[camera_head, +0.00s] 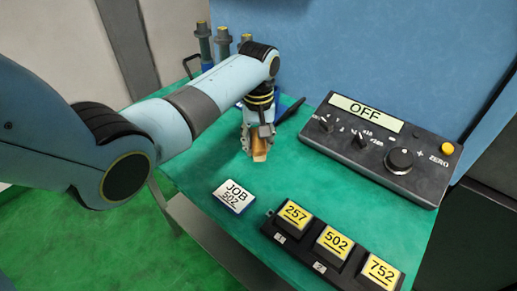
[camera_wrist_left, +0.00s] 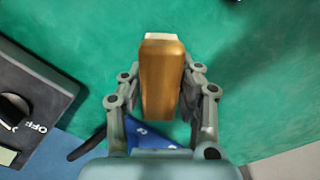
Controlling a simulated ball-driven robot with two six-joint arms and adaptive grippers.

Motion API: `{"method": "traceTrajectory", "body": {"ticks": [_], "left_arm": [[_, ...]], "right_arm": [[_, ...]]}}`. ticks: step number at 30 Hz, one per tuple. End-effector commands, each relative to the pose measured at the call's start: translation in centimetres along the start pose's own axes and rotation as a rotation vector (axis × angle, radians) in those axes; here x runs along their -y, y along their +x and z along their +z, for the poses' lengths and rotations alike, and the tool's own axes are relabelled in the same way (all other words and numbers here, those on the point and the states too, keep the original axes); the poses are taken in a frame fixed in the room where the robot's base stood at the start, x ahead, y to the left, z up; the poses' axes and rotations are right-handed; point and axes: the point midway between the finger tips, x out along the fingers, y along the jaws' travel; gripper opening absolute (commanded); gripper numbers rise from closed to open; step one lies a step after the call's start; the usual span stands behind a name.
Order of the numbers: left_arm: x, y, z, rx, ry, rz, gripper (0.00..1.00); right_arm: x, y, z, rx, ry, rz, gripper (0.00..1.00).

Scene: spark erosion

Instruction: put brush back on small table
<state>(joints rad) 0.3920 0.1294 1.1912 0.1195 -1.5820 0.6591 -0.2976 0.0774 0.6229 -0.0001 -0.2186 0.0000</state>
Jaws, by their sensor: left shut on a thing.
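My left gripper (camera_head: 258,140) is shut on the brush, which points down over the green top of the small table (camera_head: 200,165). The brush (camera_wrist_left: 162,80) has a brown body and a pale end, and sits between the fingers of the left gripper (camera_wrist_left: 162,95) in the left wrist view. In the head view its pale tip (camera_head: 259,157) shows just below the fingers, close to the tabletop. I cannot tell whether the tip touches it. My right gripper is not in view.
A control box (camera_head: 375,150) reading OFF stands to the right. Grey cylindrical tools (camera_head: 223,42) stand at the back left. A black-handled item (camera_head: 291,109) lies behind the gripper.

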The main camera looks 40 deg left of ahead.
Motion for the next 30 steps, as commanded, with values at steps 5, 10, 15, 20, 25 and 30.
{"method": "traceTrajectory", "body": {"ticks": [5, 10, 15, 20, 25, 30], "left_arm": [[0.0, 2.9, 0.1, 0.004, 0.000, -0.002, 0.00], [-0.1, 3.4, 0.1, 0.001, 0.000, 0.000, 0.00], [0.0, 3.5, 0.1, 0.002, 0.000, -0.001, 0.00], [-0.1, 3.7, 0.1, 0.001, 0.000, -0.001, 0.37], [0.0, 3.7, 0.1, 0.002, 0.000, -0.001, 0.54], [0.0, 3.7, 0.1, 0.002, 0.000, -0.001, 0.54]], "right_arm": [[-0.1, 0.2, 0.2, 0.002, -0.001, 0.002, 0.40], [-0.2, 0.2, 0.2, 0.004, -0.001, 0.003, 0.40], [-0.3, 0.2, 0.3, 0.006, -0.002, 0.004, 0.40], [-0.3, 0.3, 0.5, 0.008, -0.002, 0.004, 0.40], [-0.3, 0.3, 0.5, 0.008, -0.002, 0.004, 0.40], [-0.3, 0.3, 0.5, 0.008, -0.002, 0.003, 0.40]]}}
